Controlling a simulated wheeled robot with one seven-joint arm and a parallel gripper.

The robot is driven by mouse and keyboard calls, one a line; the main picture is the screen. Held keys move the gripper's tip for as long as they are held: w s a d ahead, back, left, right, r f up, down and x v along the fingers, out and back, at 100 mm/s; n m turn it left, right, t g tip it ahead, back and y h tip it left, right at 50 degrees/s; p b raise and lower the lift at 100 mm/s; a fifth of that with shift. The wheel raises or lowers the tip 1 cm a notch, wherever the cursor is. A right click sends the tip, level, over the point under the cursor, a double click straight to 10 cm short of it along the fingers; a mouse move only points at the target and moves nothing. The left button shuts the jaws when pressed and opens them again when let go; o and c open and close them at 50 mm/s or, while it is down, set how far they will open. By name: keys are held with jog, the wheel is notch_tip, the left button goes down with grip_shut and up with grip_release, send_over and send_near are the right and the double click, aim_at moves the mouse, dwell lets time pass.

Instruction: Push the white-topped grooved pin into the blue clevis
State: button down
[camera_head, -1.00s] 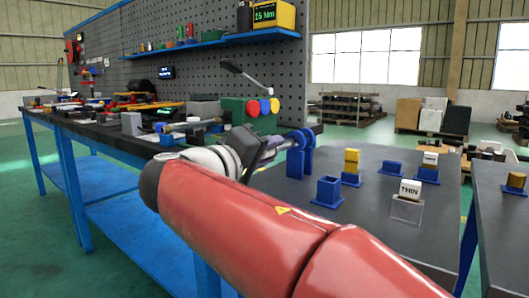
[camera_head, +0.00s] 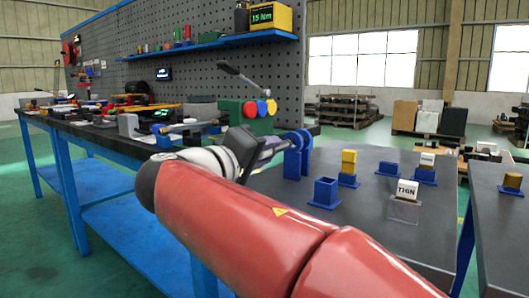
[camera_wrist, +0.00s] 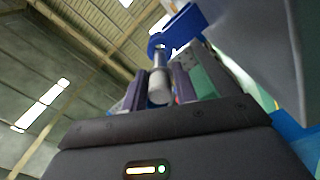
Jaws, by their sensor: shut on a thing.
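The blue clevis (camera_head: 297,160) stands upright on the dark table, right of my gripper. Its ringed upper end (camera_wrist: 180,30) shows at the top of the wrist view. My gripper (camera_head: 272,147) is beside the clevis at the height of its upper part. In the wrist view my gripper (camera_wrist: 160,88) is shut on the grooved pin (camera_wrist: 159,82), a pale grey cylinder between the two fingers. The pin's far end points at the blue ring and reaches close to it. How far it is inside the hole, I cannot tell. My arm hides part of the scene.
A cluttered bench (camera_head: 100,130) with pegboard is at left.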

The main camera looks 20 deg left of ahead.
aim_at(286, 143)
jog(key=shift+x, duration=3.35)
dwell(1.1)
jog(key=c, duration=1.1)
grip_release()
jog(key=shift+r, duration=0.1)
jog(key=shift+c, duration=0.2)
jog(key=shift+o, duration=0.6)
jog(key=shift+d+r, duration=0.1)
jog(key=shift+w, duration=0.1)
jog(key=shift+s+b, duration=0.4)
jog(key=shift+s, duration=0.1)
jog(key=shift+b+v, duration=0.45)
jog(key=shift+v, duration=1.35)
jog(key=shift+s+a, duration=0.2)
jog(key=shift+a, duration=0.1)
